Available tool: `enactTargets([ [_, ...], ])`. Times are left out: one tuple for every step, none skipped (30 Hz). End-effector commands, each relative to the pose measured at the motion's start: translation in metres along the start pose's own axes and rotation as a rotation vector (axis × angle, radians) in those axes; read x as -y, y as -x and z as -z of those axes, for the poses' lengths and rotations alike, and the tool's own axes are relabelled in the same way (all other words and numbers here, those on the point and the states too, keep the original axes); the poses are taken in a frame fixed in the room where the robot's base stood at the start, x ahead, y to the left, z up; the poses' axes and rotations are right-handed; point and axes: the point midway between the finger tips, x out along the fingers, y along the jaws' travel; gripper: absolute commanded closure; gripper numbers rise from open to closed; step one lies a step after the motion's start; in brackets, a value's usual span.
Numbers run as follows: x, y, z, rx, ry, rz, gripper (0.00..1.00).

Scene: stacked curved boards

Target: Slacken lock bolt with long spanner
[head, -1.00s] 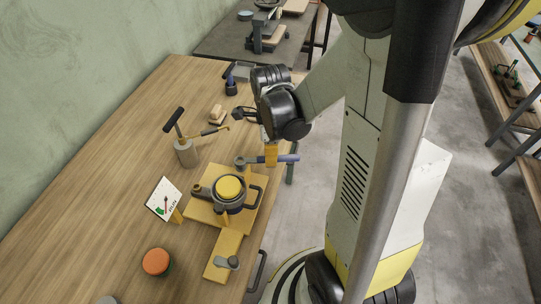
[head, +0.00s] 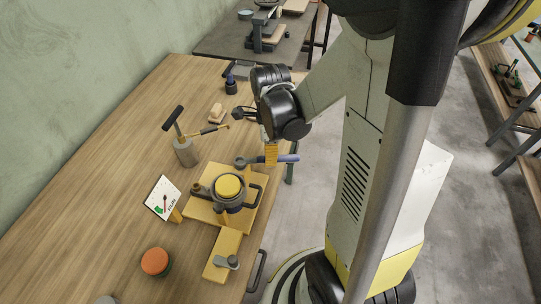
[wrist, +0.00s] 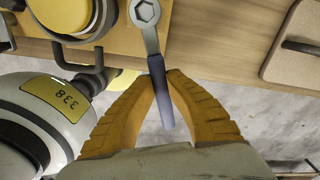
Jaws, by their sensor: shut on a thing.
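My gripper (head: 271,154) has orange-yellow fingers, and they also show in the wrist view (wrist: 160,82). They are shut on the blue handle of the long spanner (wrist: 164,106). The spanner (head: 290,158) lies nearly level across the table's right edge in the head view. Its grey ring end (wrist: 145,12) has a six-sided opening and lies over or beside the yellow fixture's edge. I cannot tell whether a bolt is inside it. The yellow fixture (head: 250,205) carries a round grey body with a yellow cap (head: 229,186). I cannot make out the lock bolt clearly.
A card (head: 162,197) stands left of the fixture. An orange knob (head: 155,262) is at the front left. A grey holder (head: 186,152) with a black-handled tool stands behind. A grey lever piece (head: 228,262) sits on the fixture's front arm. Table at left is clear.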

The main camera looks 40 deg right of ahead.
Motion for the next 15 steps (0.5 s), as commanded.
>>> enactTargets([
  [0.000,-0.002,0.000,0.000,0.000,0.000,1.00],
  [0.000,-0.003,0.000,0.000,0.000,0.000,1.00],
  [0.000,-0.004,0.000,0.000,0.000,0.000,1.00],
  [0.000,-0.004,0.000,0.000,0.000,0.000,1.00],
  [0.000,-0.005,0.000,0.000,0.000,0.000,1.00],
  [0.000,-0.006,0.000,0.000,0.000,0.000,1.00],
  [0.000,-0.006,0.000,0.000,0.000,0.000,1.00],
  [0.000,-0.007,0.000,0.000,0.000,0.000,1.00],
  [0.000,-0.008,0.000,0.000,0.000,0.000,1.00],
  [0.000,-0.009,0.000,0.000,0.000,0.000,1.00],
  [0.000,-0.009,0.000,0.000,0.000,0.000,1.00],
  [0.000,-0.010,0.000,0.000,0.000,0.000,1.00],
  [0.000,-0.011,0.000,0.000,0.000,0.000,1.00],
  [0.000,-0.011,0.000,0.000,0.000,0.000,1.00],
  [0.000,-0.012,0.000,0.000,0.000,0.000,1.00],
])
